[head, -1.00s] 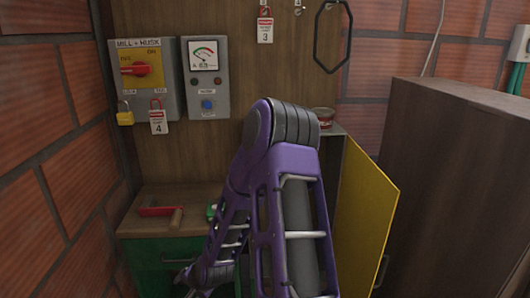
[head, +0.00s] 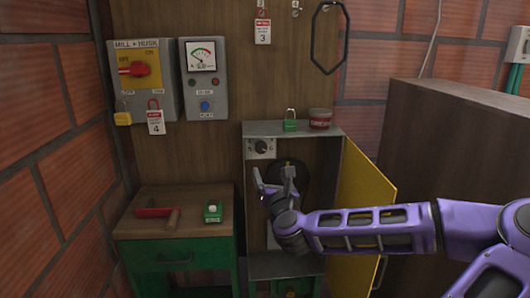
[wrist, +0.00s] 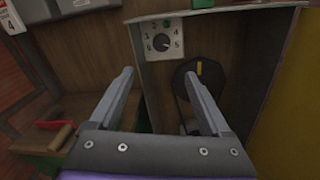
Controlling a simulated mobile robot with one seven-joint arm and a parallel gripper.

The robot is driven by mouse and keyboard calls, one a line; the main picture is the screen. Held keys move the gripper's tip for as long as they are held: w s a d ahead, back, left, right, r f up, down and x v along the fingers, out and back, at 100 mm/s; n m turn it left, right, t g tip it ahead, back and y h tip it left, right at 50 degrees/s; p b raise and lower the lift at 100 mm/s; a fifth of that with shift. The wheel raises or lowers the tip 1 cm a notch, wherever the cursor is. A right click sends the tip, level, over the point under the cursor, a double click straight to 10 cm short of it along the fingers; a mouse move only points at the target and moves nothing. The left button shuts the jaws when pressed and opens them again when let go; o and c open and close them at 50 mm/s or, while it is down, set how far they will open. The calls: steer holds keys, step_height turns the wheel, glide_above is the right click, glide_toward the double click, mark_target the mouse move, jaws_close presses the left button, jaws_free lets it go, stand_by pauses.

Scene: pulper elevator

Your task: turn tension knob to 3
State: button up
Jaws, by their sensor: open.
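The tension knob (head: 262,147) is a small dark round knob on a pale numbered plate. It sits at the upper left inside the open grey cabinet (head: 250,190). In the wrist view the knob (wrist: 161,43) shows near the top, with digits around it; its exact setting is too small to read surely. My gripper (head: 273,176) is open and empty in front of the cabinet, a little below the knob. In the wrist view its two fingers (wrist: 158,74) are spread wide, with their tips below the plate. They appear apart from the knob.
The yellow door (head: 365,205) stands open on the right. A dark disc (wrist: 187,87) with a yellow mark sits inside. A green padlock (head: 290,125) and red tin (head: 320,118) stand on top. A bench (head: 150,228) is left; a brown cabinet (head: 440,130) is right.

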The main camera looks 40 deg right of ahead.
mark_target(262, 149)
steer(key=x, duration=1.7)
steer(key=shift+d+r+b, duration=0.15)
steer(key=shift+d+b, duration=0.15)
steer(key=shift+c, duration=0.2)
jaws_close()
